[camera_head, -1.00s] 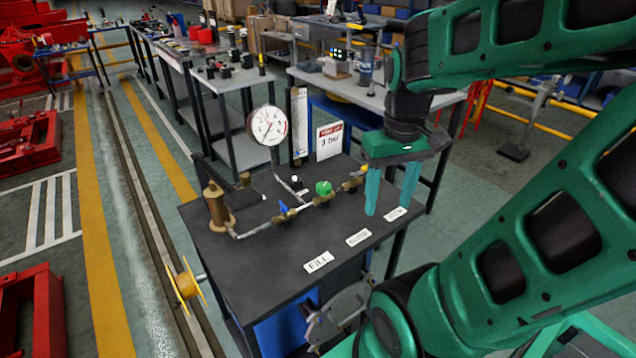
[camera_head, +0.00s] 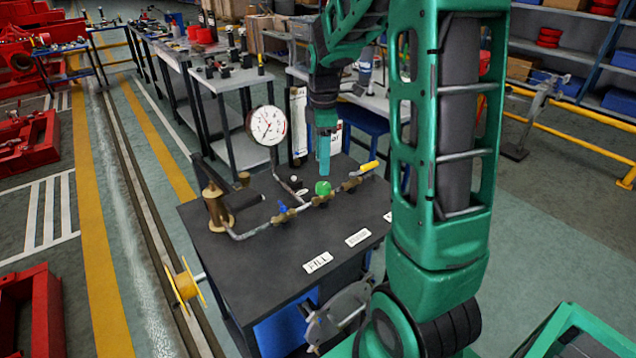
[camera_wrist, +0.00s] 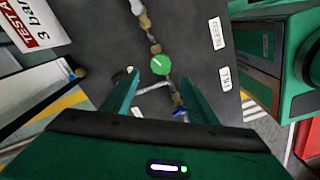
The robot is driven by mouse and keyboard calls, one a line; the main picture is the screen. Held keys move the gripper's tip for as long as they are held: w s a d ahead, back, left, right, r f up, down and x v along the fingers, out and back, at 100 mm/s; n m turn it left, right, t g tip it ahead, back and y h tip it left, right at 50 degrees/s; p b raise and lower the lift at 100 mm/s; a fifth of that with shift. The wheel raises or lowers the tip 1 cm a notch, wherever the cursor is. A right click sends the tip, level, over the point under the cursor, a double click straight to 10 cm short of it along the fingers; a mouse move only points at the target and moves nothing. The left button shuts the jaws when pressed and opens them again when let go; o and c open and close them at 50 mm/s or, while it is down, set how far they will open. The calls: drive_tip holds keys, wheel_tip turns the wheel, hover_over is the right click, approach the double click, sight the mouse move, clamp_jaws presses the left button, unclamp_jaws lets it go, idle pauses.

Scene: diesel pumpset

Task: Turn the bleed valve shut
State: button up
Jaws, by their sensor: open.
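A green round knob (camera_head: 323,188) sits on the pipe run on the dark bench top, between a blue-handled valve (camera_head: 283,207) and a yellow lever valve (camera_head: 368,167). My gripper (camera_head: 323,170) points down over the pipe, just above or behind the green knob. In the wrist view my gripper (camera_wrist: 158,92) is open and empty, with the green knob (camera_wrist: 160,65) ahead, about midway between the fingers. The blue handle (camera_wrist: 179,105) shows beside the right finger, partly hidden.
A dial gauge (camera_head: 268,126) stands left of my gripper. A brass pump (camera_head: 217,207) is at the pipe's left end. A FILL label (camera_head: 318,262) and another label (camera_head: 358,238) lie at the front. A test card (camera_wrist: 35,20) stands behind the pipe.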

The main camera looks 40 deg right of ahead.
sight(322, 185)
wheel_tip(322, 185, down, 8)
drive_tip(key=shift+f, duration=0.15)
drive_tip(key=shift+c, duration=0.3)
drive_tip(key=c, duration=1)
drive_tip(key=shift+a, duration=0.35)
drive_tip(key=shift+d, duration=0.3)
